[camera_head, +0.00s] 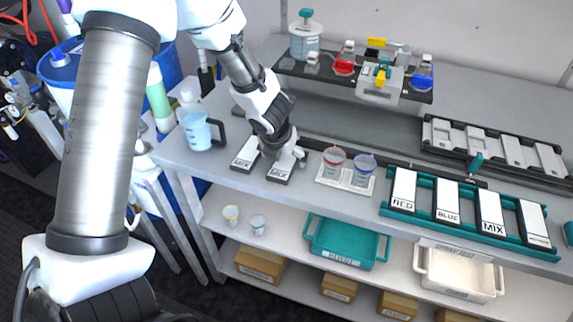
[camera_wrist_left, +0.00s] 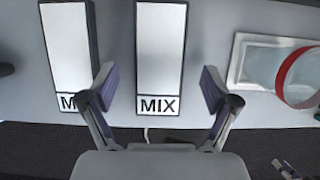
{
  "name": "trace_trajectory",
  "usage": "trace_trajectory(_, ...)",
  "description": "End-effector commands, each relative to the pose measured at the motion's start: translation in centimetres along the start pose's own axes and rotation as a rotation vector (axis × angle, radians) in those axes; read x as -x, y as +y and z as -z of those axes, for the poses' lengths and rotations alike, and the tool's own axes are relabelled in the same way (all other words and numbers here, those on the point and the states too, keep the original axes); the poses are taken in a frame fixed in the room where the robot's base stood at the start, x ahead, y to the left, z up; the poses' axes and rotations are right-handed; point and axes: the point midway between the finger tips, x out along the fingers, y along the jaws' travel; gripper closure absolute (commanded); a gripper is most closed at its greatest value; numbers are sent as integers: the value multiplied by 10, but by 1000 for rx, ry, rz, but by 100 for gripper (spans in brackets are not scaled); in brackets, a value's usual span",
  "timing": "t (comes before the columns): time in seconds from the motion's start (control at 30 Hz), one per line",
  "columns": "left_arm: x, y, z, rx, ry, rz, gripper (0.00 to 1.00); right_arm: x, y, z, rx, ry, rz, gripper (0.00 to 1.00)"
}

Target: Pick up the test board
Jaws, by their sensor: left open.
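Two white boards marked MIX lie side by side on the bench, one left (camera_head: 245,154) and one right (camera_head: 279,172). In the left wrist view the right MIX board (camera_wrist_left: 160,50) lies between my open fingers, and the left MIX board (camera_wrist_left: 70,50) is beside the left finger. My left gripper (camera_head: 285,153) is open and empty, pointing down over the right MIX board; it also shows in the wrist view (camera_wrist_left: 158,88). The gripper partly hides the boards in the head view. Which one is the test board is not labelled. My right gripper is not in view.
A tray with red and blue cups (camera_head: 347,178) stands right of the boards. A teal rack (camera_head: 465,223) holds several labelled boards. A blue jug (camera_head: 198,131) stands to the left. The bench's front edge is close.

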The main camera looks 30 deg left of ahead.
Motion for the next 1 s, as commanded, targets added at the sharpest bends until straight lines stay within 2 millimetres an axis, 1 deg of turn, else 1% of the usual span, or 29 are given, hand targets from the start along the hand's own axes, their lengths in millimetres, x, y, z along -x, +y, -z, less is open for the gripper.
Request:
trace_trajectory(0.03,-10,0,1,0,1,0,12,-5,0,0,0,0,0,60)
trace_trajectory(0.1,-15,0,0,1,0,0,12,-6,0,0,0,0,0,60)
trace_trajectory(0.3,-14,0,0,2,0,0,12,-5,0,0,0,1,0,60)
trace_trajectory(0.37,-14,0,0,2,0,0,34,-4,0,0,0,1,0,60)
trace_trajectory(0.4,-14,0,0,2,0,0,48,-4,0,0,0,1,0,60)
trace_trajectory(0.47,-14,0,0,2,0,0,69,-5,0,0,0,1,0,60)
trace_trajectory(0.5,-14,0,0,2,1,0,77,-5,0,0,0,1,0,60)
trace_trajectory(0.77,-14,0,0,3,2,1,77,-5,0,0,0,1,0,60)
trace_trajectory(0.83,-11,0,-1,3,2,1,77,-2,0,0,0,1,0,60)
trace_trajectory(0.93,4,0,-8,4,0,1,77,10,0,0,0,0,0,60)
trace_trajectory(1.0,21,0,-15,3,-1,1,77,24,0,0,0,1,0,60)
